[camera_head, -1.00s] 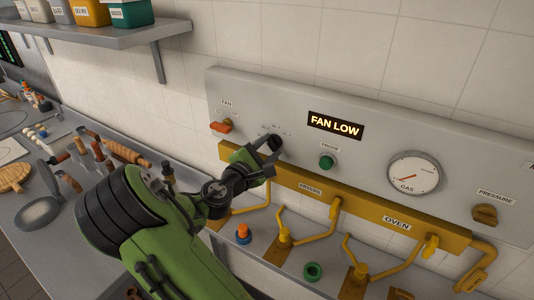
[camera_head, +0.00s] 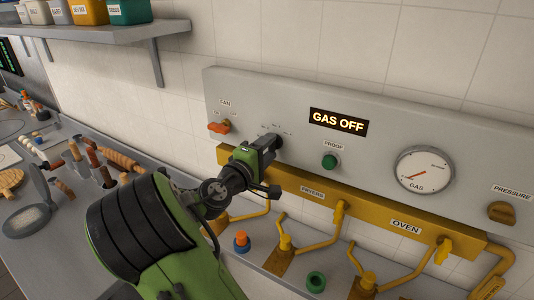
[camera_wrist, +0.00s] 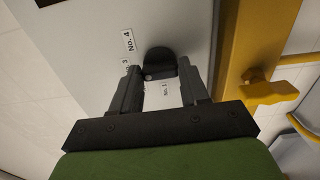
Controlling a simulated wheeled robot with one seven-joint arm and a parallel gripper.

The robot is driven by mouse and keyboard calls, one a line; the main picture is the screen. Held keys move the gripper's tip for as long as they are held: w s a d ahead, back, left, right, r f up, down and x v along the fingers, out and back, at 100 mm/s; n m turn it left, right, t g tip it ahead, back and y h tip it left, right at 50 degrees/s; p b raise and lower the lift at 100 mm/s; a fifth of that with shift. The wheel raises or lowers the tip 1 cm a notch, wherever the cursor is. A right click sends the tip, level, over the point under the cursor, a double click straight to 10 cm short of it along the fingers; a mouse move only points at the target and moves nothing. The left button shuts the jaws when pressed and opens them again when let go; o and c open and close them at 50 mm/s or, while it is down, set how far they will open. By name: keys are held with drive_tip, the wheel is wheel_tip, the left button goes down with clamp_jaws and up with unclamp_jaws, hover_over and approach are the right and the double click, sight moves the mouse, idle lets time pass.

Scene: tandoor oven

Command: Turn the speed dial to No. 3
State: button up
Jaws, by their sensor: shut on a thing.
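The speed dial is a black knob (camera_wrist: 159,62) on the grey control panel in the wrist view. Around it are small white labels: "No. 4" (camera_wrist: 128,41), one partly hidden ending in 3 (camera_wrist: 125,65), and one between my fingers (camera_wrist: 165,86) that seems to read No. 1. My gripper (camera_wrist: 158,72) is shut on the dial, with one finger on each side. In the head view my gripper (camera_head: 272,146) is at the panel, just right of the fan switch, and it hides most of the dial. I cannot tell which number the dial points at.
The panel's lit display (camera_head: 339,122) reads "GAS OFF". An orange fan switch (camera_head: 219,127), a green proof button (camera_head: 329,161), a gas gauge (camera_head: 424,170) and a pressure knob (camera_head: 501,212) are on the panel. A yellow gas pipe (camera_head: 370,203) runs just below my gripper.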

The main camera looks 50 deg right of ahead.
idle(0.5)
drive_tip(key=o, duration=1.1)
drive_tip(key=shift+c, duration=0.2)
drive_tip(key=s+a, duration=0.1)
drive_tip(key=a, duration=1.4)
drive_tip(key=shift+s+a, duration=0.25)
drive_tip(key=shift+a, duration=0.15)
drive_tip(key=shift+d+f, duration=0.1)
